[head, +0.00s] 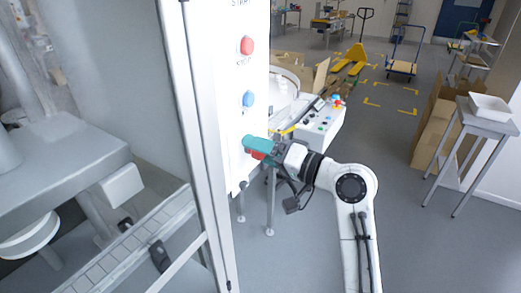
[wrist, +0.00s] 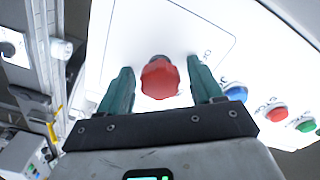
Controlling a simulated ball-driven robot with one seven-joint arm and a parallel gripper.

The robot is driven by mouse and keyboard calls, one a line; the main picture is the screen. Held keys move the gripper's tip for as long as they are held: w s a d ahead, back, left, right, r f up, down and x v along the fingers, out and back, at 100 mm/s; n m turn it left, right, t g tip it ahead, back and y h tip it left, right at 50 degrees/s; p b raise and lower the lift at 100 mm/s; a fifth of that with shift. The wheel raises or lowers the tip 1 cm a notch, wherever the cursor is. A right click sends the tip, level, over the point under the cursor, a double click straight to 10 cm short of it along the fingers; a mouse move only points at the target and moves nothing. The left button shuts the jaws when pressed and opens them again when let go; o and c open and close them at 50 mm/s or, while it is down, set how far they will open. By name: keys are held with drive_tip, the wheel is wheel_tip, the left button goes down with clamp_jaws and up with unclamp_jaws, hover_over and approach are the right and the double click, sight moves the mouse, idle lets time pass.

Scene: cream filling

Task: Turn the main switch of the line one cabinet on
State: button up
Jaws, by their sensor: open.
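The white cabinet front (head: 222,60) stands left of centre in the head view and fills much of the wrist view (wrist: 110,25). A red rotary switch (wrist: 160,78) sits on it, with partly hidden lettering beside it. The switch's red edge (head: 257,155) shows below my gripper (head: 256,144) in the head view. My gripper (wrist: 161,90) is open, with one teal finger on each side of the switch. I cannot tell whether the fingers touch it.
A small control box (head: 318,122) stands behind my arm. A side table (head: 487,117) with a white tray (head: 490,108) is at the right. The floor between is clear.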

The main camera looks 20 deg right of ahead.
drive_tip(key=shift+s+d+f, duration=0.1)
drive_tip(key=shift+s+d, duration=0.2)
drive_tip(key=shift+s, duration=0.05)
drive_tip(key=b+v, duration=0.3)
drive_tip(key=v, duration=0.7)
drive_tip(key=s+a+f+g+h, duration=0.1)
drive_tip(key=s+f+g+h, duration=0.3)
drive_tip(key=f, duration=0.8)
drive_tip(key=s+a+f+g+h, duration=0.15)
drive_tip(key=s+f, duration=0.35)
drive_tip(key=f, duration=0.6)
drive_tip(key=s+d+f+n+g+h, duration=0.1)
drive_tip(key=s+f+g, duration=0.3)
drive_tip(key=s, duration=0.6)
drive_tip(key=s+d+f+n+g+h, duration=0.2)
drive_tip(key=s+f+g+h, duration=0.2)
drive_tip(key=s+f, duration=0.4)
drive_tip(key=s, duration=0.3)
drive_tip(key=shift+d+f, duration=0.3)
drive_tip(key=shift+d, duration=0.05)
